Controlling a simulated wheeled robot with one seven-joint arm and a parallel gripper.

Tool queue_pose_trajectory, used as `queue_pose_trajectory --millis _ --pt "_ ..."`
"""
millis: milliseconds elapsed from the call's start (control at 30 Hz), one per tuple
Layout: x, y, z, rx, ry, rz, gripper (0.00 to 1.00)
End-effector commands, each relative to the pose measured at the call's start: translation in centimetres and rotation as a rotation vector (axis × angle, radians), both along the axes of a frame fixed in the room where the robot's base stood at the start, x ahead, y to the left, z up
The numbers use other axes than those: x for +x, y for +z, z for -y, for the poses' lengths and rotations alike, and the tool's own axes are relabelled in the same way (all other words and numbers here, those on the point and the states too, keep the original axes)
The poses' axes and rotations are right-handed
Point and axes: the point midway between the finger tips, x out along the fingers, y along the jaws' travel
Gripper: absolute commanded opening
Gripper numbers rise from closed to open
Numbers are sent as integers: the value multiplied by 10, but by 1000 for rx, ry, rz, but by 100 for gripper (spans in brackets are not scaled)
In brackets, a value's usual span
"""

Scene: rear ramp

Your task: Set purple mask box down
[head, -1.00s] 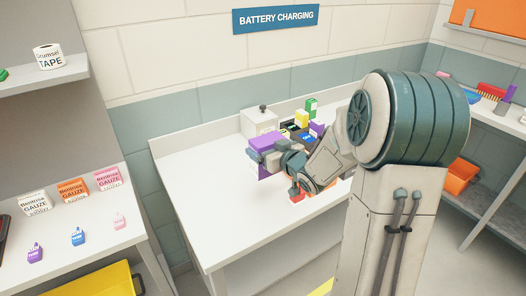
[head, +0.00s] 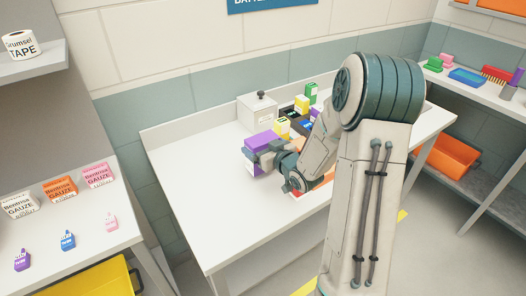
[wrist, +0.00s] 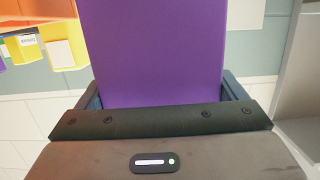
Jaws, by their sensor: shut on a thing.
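The purple mask box (head: 258,143) is at the end of my arm, over the left part of the white table (head: 190,195). In the wrist view the purple box (wrist: 150,50) fills the middle, between the two fingers. My gripper (head: 267,156) is shut on it; the wrist view shows my gripper (wrist: 160,95) with a finger on each side of the box. I cannot tell whether the box's underside touches the table.
The table's left and front area is bare. A shelf with gauze boxes (head: 60,190) is at left.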

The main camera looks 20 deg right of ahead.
Motion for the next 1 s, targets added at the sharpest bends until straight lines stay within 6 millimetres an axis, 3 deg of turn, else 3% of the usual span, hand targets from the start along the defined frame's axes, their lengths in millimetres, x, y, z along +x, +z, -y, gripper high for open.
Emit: queue_pose_trajectory --millis 133,600,633,667,1000 --pt "0 -17 0 2 1 -1 61" --pt "0 -25 -1 0 1 2 61" --pt "0 -24 -1 0 1 1 93" --pt "0 -23 -1 0 1 1 100" --pt "0 -19 -1 0 1 1 100"
